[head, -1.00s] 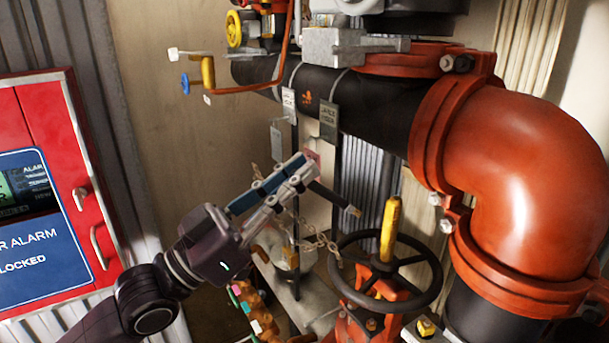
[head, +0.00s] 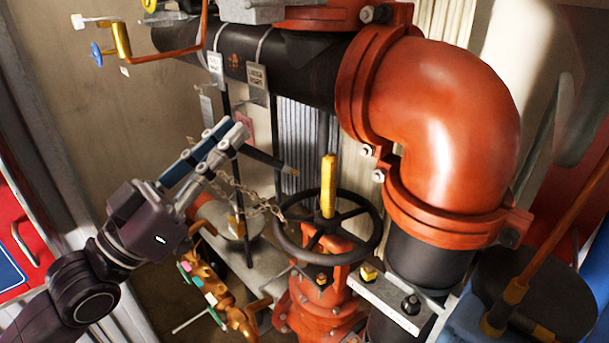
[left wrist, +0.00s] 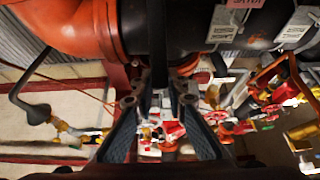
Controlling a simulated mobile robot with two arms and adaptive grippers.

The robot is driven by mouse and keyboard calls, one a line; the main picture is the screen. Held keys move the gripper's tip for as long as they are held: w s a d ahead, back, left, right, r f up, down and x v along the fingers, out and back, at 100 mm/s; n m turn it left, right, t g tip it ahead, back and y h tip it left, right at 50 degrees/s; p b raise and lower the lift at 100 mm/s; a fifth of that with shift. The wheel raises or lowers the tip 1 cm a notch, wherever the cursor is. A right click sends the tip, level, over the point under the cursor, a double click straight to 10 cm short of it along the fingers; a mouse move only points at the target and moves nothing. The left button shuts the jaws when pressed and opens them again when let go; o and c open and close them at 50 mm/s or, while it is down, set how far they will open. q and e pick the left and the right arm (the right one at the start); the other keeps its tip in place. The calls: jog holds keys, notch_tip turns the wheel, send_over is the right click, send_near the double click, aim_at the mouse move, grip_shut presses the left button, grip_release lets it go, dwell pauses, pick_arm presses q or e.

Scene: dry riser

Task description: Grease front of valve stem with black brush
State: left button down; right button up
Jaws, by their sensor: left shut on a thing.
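The valve stem is a yellow upright rod (head: 328,185) rising from the middle of a black handwheel (head: 371,233) on a red valve body. My left gripper (head: 232,134) is shut on the black brush (head: 262,156). The brush points right and slightly down, its brownish tip left of the stem's upper part with a gap seen in the picture. Whether tip and stem are at the same depth, I cannot tell. In the left wrist view, a dark shaft, likely the brush (left wrist: 158,45), runs up between my left gripper's fingers (left wrist: 157,95). My right gripper is not in view.
A large red pipe elbow (head: 445,120) stands right of the stem, joined to a black pipe (head: 300,80) with hanging tags. A chain (head: 250,195) hangs behind the wheel. A dark round object (head: 560,295) with an orange-brown rod stands at the right.

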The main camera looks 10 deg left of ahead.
aim_at(264, 157)
pick_arm(q)
jog(key=shift+w+d, duration=0.3)
jog(key=shift+w, duration=0.15)
jog(key=w+d, duration=0.1)
jog(key=w+d+f+p, duration=0.1)
jog(key=w, duration=0.1)
jog(key=shift+d+f, duration=0.1)
jog(key=shift+d, duration=0.05)
jog(key=shift+w+d+f, duration=0.4)
jog(key=shift+w+d, duration=0.2)
jog(key=shift+w, duration=0.1)
jog(key=shift+w+d, duration=0.35)
jog(key=shift+w, duration=0.15)
dwell(0.3)
jog(key=shift+s+f+b, duration=0.1)
jog(key=shift+f+b, duration=0.75)
jog(key=shift+f, duration=0.55)
